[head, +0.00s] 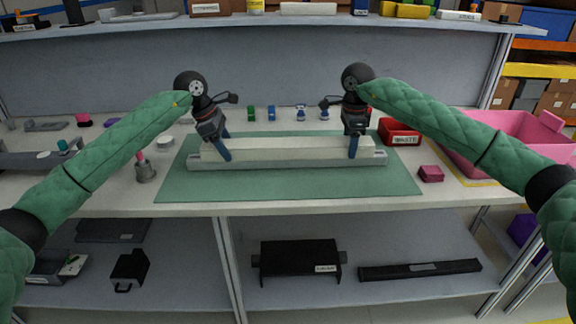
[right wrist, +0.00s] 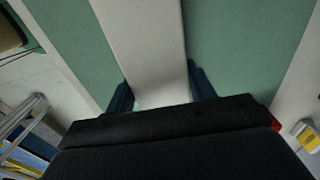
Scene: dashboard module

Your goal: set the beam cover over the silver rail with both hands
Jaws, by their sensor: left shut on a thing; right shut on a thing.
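The beam cover (head: 285,147) is a long off-white bar at the middle of the green mat (head: 300,188). It lies lengthwise along the silver rail (head: 290,162), whose front side and ends show below and beyond it. I cannot tell whether the cover is fully seated or slightly above the rail. My left gripper (head: 224,149) is shut on the cover near its left end. My right gripper (head: 353,147) is shut on it near its right end. In the right wrist view the cover (right wrist: 145,45) runs between the blue fingers of my right gripper (right wrist: 162,92).
A red bin marked waste (head: 400,132) and a pink block (head: 431,173) stand right of the mat, with a large pink crate (head: 505,140) beyond. Several small blue and green items stand behind the rail. A grey-and-pink item (head: 145,170) stands at the left. The mat's front is clear.

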